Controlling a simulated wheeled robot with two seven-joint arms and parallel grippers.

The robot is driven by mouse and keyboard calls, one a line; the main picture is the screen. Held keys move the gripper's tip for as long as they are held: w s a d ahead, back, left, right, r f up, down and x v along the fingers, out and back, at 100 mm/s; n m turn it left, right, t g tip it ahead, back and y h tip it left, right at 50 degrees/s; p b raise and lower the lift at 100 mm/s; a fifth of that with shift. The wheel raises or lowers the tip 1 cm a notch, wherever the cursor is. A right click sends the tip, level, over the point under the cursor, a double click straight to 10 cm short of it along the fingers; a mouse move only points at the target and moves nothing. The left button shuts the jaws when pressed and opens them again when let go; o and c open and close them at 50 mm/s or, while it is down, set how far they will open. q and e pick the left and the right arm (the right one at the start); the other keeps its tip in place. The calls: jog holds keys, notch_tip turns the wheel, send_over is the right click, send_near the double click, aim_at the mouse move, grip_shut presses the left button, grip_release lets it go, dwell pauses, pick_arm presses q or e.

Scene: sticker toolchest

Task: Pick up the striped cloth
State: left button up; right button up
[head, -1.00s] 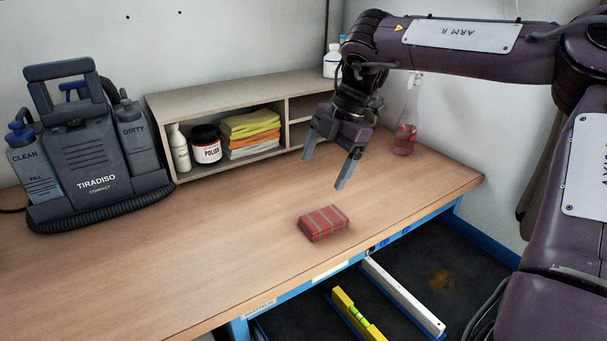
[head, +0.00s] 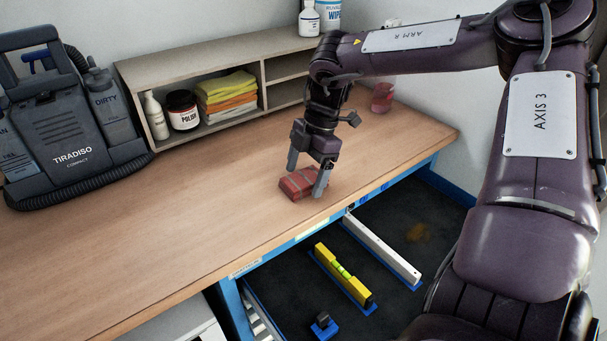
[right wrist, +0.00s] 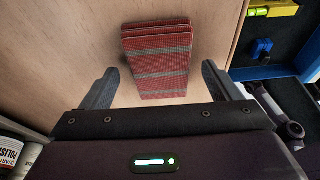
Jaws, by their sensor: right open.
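The striped cloth (head: 298,184) is a folded red pad with grey stripes, lying flat on the wooden worktop near its front edge. It also shows in the right wrist view (right wrist: 158,62), ahead of and between the finger lines. My right gripper (head: 306,178) is open and low over the worktop, pointing down at the cloth. In the head view one finger is left of the cloth and the other is in front of its right end, hiding part of it. In the right wrist view the open fingers (right wrist: 160,88) show one to each side of the cloth's near end. My left gripper is not in view.
A wooden shelf (head: 190,70) at the back holds a polish jar (head: 183,110), a white bottle and folded cloths (head: 226,92). A grey cleaning machine (head: 75,120) stands left. Below the front edge, an open drawer holds a yellow level (head: 343,275) and a white bar (head: 382,252).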

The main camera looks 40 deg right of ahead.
jog(key=shift+f, duration=0.2)
dwell(0.4)
jog(key=shift+c, duration=0.4)
jog(key=c, duration=1)
